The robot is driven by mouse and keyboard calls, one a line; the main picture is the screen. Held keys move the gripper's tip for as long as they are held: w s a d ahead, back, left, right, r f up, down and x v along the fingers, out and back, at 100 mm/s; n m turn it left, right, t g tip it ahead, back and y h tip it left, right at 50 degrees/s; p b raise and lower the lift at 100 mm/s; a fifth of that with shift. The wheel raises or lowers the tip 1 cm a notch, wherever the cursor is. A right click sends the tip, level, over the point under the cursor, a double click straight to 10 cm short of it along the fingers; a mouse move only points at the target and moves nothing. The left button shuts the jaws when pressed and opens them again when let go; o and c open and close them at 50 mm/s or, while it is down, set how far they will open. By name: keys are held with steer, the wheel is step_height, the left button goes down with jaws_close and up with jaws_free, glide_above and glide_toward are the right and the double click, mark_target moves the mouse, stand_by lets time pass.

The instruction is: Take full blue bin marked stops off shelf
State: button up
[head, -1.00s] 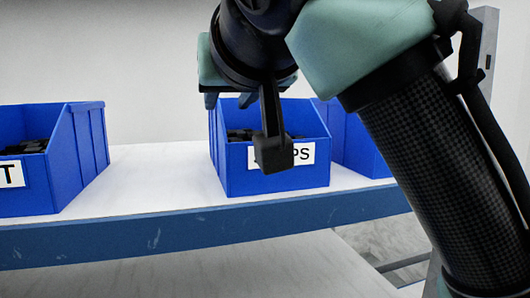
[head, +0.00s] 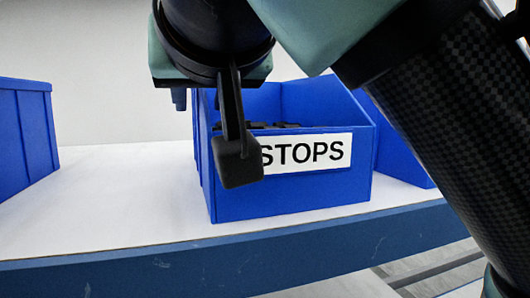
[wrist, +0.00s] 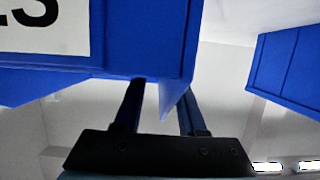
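The blue bin marked STOPS (head: 290,195) stands upright on the shelf (head: 120,200), its front label facing me. Dark pieces show inside it over the front rim; how full it is I cannot tell. The bin also shows upside down in the wrist view (wrist: 140,55), with part of the label at upper left. My gripper (wrist: 160,95) is at the bin's left side wall, near its top. Its two dark fingers are apart, and a blue wall edge shows between them. Whether either finger touches the wall I cannot tell. In the head view my arm hides the fingers mostly.
Another blue bin (head: 25,130) stands at the left with bare shelf between it and the STOPS bin. A third blue bin (head: 400,150) stands close on the right, partly behind my arm. The blue shelf edge (head: 180,268) runs along the front.

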steer(key=shift+s+r, duration=0.25)
steer(key=shift+s, duration=0.4)
steer(key=shift+c, duration=0.9)
steer(key=shift+w+f, duration=0.15)
steer(key=shift+w, duration=0.15)
jaws_close()
steer(key=shift+s, duration=0.1)
steer(key=shift+r, duration=0.2)
